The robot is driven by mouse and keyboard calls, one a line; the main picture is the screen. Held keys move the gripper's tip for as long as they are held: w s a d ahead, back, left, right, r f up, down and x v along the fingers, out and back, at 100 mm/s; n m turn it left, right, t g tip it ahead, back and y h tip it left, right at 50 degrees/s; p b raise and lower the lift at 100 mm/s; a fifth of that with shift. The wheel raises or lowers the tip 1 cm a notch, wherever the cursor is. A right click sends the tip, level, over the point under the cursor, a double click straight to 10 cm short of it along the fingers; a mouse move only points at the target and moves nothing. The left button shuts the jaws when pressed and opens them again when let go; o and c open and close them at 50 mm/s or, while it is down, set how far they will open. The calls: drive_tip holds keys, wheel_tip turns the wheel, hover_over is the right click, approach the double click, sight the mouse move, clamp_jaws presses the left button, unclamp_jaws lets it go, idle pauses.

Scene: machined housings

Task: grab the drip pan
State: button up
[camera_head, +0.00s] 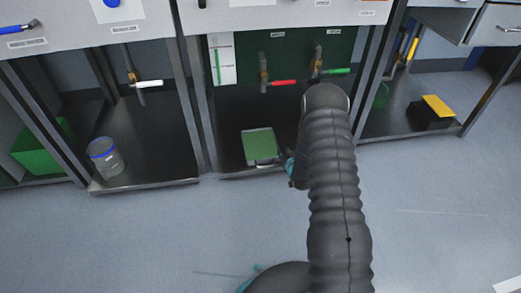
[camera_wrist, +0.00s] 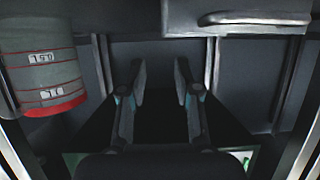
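The drip pan, as I take it, is a flat green tray with a pale rim (camera_head: 260,146). It lies on the dark lower shelf of the middle bay in the head view. My gripper (camera_head: 289,165) is just right of its front corner, partly hidden by my arm; I cannot tell if they touch. In the wrist view my gripper (camera_wrist: 160,82) has its two fingers apart, with nothing visible between them. A pale grey edge with a raised lip (camera_wrist: 240,20) crosses the top of that view; I cannot tell if it is the pan.
Valves with a red handle (camera_head: 283,82) and a green handle (camera_head: 335,71) hang above the shelf. A clear jar (camera_head: 105,158) stands in the left bay, a yellow-and-black box (camera_head: 433,112) in the right. A grey cylinder with red bands (camera_wrist: 42,75) is close by my gripper.

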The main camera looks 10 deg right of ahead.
drive_tip(key=x, duration=0.5)
drive_tip(key=b+x, duration=0.1)
drive_tip(key=x, duration=0.5)
drive_tip(key=shift+a+f+b, duration=0.15)
drive_tip(key=shift+a+b, duration=0.1)
drive_tip(key=shift+b, duration=0.05)
clamp_jaws()
drive_tip(key=shift+w+r, duration=0.1)
drive_tip(key=shift+r, duration=0.1)
